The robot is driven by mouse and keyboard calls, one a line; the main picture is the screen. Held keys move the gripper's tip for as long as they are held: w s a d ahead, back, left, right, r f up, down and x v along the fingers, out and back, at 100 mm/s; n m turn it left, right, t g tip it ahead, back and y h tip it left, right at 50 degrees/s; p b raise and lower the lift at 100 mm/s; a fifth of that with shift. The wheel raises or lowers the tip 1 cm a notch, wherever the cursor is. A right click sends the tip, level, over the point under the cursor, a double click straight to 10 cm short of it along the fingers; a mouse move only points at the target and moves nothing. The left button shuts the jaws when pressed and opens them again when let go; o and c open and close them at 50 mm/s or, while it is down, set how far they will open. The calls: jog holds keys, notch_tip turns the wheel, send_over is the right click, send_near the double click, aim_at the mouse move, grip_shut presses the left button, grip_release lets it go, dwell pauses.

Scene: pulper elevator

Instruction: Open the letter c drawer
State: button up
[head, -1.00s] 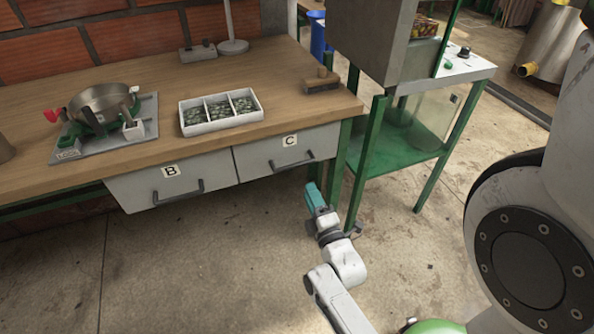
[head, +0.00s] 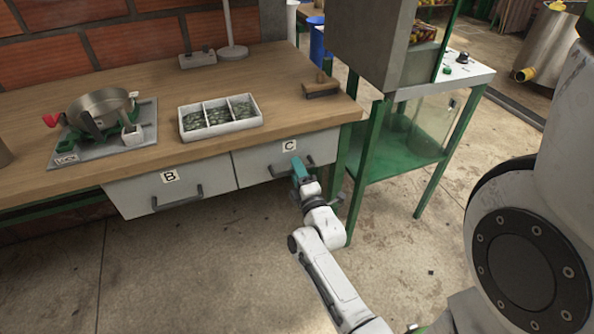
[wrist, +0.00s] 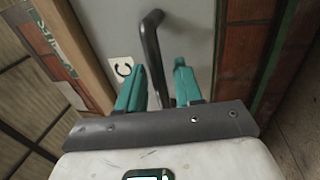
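The letter C drawer (head: 252,163) is a light grey front under the right end of the wooden bench, flush with the frame and shut. Its white C label (head: 289,146) is above the dark handle; the label also shows in the wrist view (wrist: 123,70). My gripper (head: 298,166), with teal fingers, is at the drawer's handle and partly hides it. In the wrist view my gripper (wrist: 162,80) is open, one finger on each side of the dark bar handle (wrist: 152,45). Whether the fingers touch the bar, I cannot tell.
The B drawer (head: 135,196) is shut to the left. A green-legged machine stand (head: 408,150) is close on the right of the C drawer. On the bench (head: 150,152) are a white divided tray (head: 222,129) and a metal pan (head: 102,105). The floor before the drawers is clear.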

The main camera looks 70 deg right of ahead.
grip_shut()
dwell(0.5)
jog(key=r+p+v, duration=0.2)
jog(key=v, duration=1.1)
jog(key=r+p+v, duration=0.2)
jog(key=r+v, duration=0.1)
jog(key=v, duration=1.1)
jog(key=shift+s+a, duration=0.45)
grip_release()
